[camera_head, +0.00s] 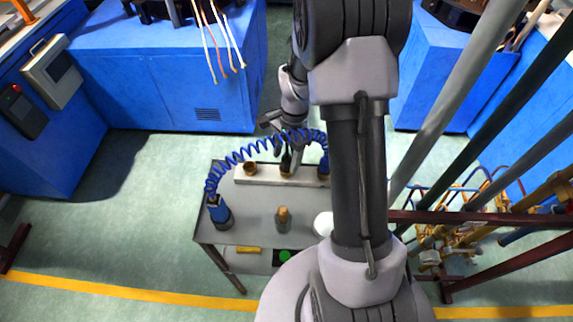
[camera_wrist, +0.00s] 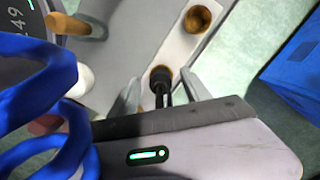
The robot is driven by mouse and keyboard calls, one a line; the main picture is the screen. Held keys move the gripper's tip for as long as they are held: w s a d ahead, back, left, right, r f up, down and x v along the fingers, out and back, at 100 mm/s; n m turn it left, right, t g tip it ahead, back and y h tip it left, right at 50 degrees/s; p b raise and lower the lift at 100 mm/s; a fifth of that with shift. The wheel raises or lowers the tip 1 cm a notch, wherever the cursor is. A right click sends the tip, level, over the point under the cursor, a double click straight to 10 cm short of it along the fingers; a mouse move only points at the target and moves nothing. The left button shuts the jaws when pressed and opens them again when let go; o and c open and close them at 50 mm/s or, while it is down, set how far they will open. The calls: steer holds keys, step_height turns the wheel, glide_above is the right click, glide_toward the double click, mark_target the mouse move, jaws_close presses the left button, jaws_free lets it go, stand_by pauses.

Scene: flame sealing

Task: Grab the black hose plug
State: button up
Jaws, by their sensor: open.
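The black hose plug (camera_wrist: 160,82) shows in the wrist view, standing in a brown round socket of a pale block (camera_wrist: 185,42). My gripper (camera_wrist: 159,77) is open, with one grey finger on each side of the plug and a visible gap on both sides. The plug's lower part is hidden by my wrist in that view. In the head view the pale block (camera_head: 262,180) lies along the back of a grey table, and my gripper (camera_head: 290,158) is over its middle socket. I cannot make out the plug there.
A blue coiled hose (camera_head: 245,152) arches from a blue cylinder (camera_head: 221,213) at the table's left toward my arm; it is close in the wrist view (camera_wrist: 40,75). Blue cabinets (camera_head: 160,80) stand behind.

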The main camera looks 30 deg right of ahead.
step_height(320, 180, down, 3)
steer(key=shift+a+r, duration=0.15)
steer(key=shift+r, duration=0.05)
jaws_close()
